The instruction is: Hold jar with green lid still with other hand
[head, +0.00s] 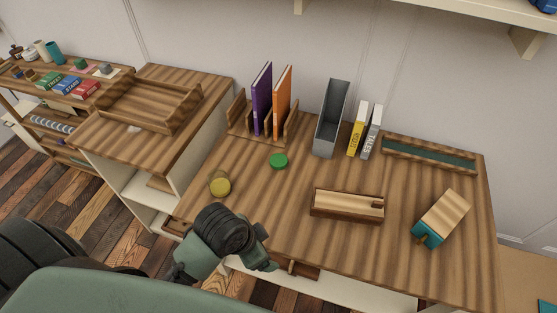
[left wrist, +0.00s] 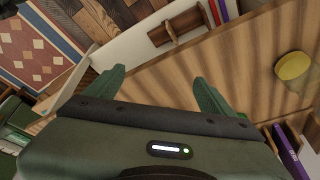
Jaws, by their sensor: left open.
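The jar with the green lid (head: 279,160) stands on the plank table in the head view, in front of the upright books. Its lid faces up and hides most of its body. In the head view my left arm reaches in from the lower left to the table's front edge. The hand is nearer to me than the jar and clearly apart from it. My right gripper is in neither view.
A yellow-lidded jar (head: 220,186) stands front left of the green one; its lid shows in the left wrist view (left wrist: 293,66). A wooden box (head: 346,206) and a teal-ended block (head: 440,218) lie to the right. A grey file holder (head: 331,118) stands behind.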

